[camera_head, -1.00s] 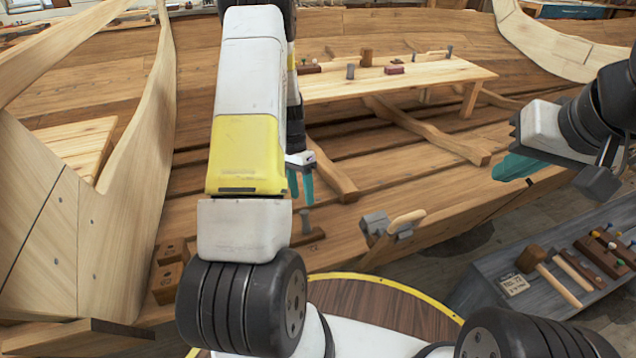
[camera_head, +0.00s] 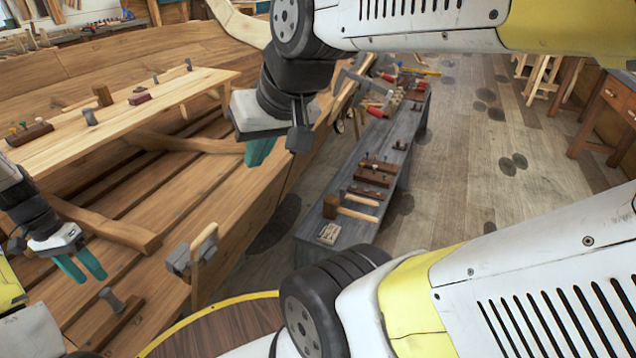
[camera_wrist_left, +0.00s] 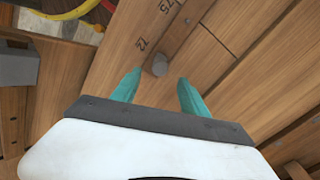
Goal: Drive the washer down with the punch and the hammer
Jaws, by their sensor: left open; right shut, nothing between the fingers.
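My left gripper (camera_head: 82,268) is open over the hull's planks, fingers pointing down. In the left wrist view its teal fingers (camera_wrist_left: 158,88) stand either side of a grey round-topped metal piece (camera_wrist_left: 160,64), apparently apart from it. In the head view a similar grey peg (camera_head: 110,298), perhaps the punch, stands on a dark wooden strip (camera_head: 118,322). A grey-headed tool with a pale wooden handle (camera_head: 205,238), perhaps the hammer, is at the hull's near edge. My right gripper (camera_head: 260,152) is shut and empty above the hull edge. I cannot make out the washer.
A grey bench (camera_head: 350,235) stands right of the hull, carrying a wooden mallet (camera_head: 331,206), a small label block (camera_head: 329,235) and dark tool racks (camera_head: 372,178). A plank table (camera_head: 150,105) inside the hull carries small blocks. Floor (camera_head: 470,170) right of the bench is clear.

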